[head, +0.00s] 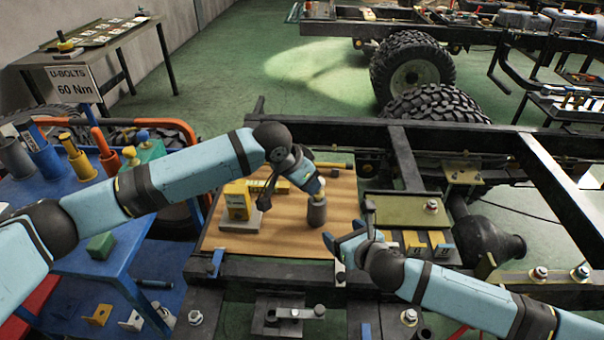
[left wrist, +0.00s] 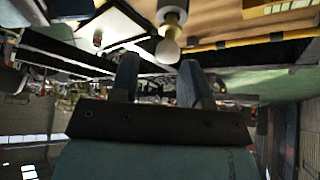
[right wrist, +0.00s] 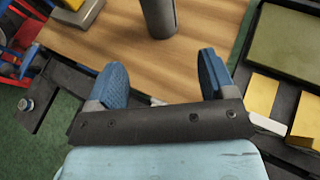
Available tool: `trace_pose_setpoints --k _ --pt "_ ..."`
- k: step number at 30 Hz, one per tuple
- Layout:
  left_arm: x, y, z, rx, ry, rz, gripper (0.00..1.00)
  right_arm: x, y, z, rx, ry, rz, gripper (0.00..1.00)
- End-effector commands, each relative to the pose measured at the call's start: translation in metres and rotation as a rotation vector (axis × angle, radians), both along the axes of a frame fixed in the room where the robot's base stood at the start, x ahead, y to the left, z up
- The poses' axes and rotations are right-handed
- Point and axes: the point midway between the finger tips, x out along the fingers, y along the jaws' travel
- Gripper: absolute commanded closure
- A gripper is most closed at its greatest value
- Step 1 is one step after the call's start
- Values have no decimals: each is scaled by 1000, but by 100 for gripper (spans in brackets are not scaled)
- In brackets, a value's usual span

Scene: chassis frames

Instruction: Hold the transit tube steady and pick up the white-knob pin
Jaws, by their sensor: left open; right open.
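The grey transit tube (head: 317,213) stands upright on a wooden board. My right gripper (head: 349,222) is open and empty, low to the right of the tube. In the right wrist view the tube (right wrist: 158,16) stands ahead, beyond and between the fingertips (right wrist: 162,65), apart from them.
A yellow block (head: 238,200) on a grey base stands left of the tube. An olive plate (head: 405,208) and several yellow-and-grey blocks (head: 415,240) lie to the right. Black chassis rails border the wooden board (head: 285,235). Bare board lies in front of the tube.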

Motion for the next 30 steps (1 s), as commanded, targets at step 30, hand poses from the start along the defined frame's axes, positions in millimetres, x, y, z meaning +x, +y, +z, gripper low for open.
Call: trace_pose_setpoints --k 30 --pt "12 8 8 32 -10 4 57 104 61 -50 1 0 0 23"
